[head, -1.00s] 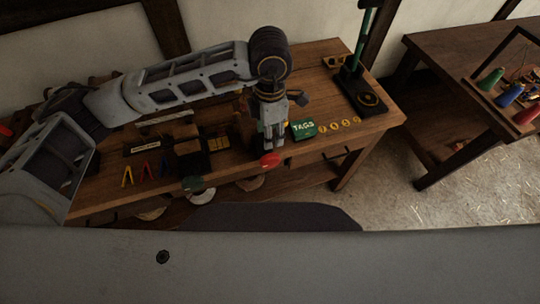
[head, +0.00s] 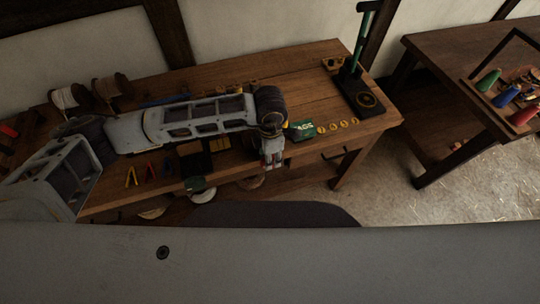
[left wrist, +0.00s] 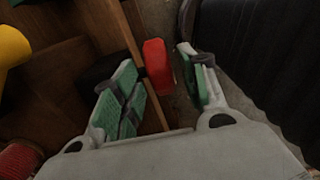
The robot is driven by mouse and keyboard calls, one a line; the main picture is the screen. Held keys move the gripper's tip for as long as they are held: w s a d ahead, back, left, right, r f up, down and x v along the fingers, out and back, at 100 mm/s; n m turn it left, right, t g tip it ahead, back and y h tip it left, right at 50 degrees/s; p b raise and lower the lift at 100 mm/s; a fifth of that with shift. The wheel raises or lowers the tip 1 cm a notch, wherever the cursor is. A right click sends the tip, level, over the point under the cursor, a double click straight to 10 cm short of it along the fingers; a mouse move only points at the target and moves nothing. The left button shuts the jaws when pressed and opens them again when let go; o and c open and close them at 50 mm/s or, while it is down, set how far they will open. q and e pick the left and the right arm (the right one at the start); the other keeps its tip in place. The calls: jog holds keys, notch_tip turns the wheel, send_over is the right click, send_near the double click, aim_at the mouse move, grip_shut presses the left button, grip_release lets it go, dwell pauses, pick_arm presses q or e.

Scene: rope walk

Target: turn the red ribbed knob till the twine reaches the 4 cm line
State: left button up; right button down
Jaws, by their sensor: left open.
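The red knob (left wrist: 157,66) shows in the left wrist view beside the bench's front edge, between the spread fingers of my left gripper (left wrist: 158,74). The fingers, with green pads, are open, with a gap on the right side; I cannot tell whether the left one touches it. In the head view my left gripper (head: 272,161) points down at the bench's front edge and mostly covers the knob. The twine and the 4 cm line cannot be made out. My right gripper is not in view.
The wooden bench (head: 300,65) holds a green TAGS box (head: 302,130), several brass discs, a dark stand with a green lever (head: 358,70) and two spools (head: 112,88) at the back left. A second table (head: 440,60) stands right, beyond open floor.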

pick_arm(q)
jog(key=shift+f, duration=0.8)
grip_shut()
jog(key=shift+d, duration=0.1)
jog(key=shift+w+d+y+b, duration=0.1)
jog(key=shift+y+b, duration=0.4)
jog(key=shift+b, duration=0.05)
jog(key=y+b, duration=0.1)
jog(key=g+y+b, duration=0.1)
jog(key=y+b, duration=0.1)
jog(key=shift+w+d+f+y+b, duration=0.1)
jog(key=shift+d+f+y+b, duration=0.05)
jog(key=shift+d+y+b, duration=0.2)
jog(key=shift+d+g+y, duration=0.1)
jog(key=shift+g+y, duration=0.25)
jog(key=shift+g, duration=0.05)
jog(key=shift+y, duration=0.3)
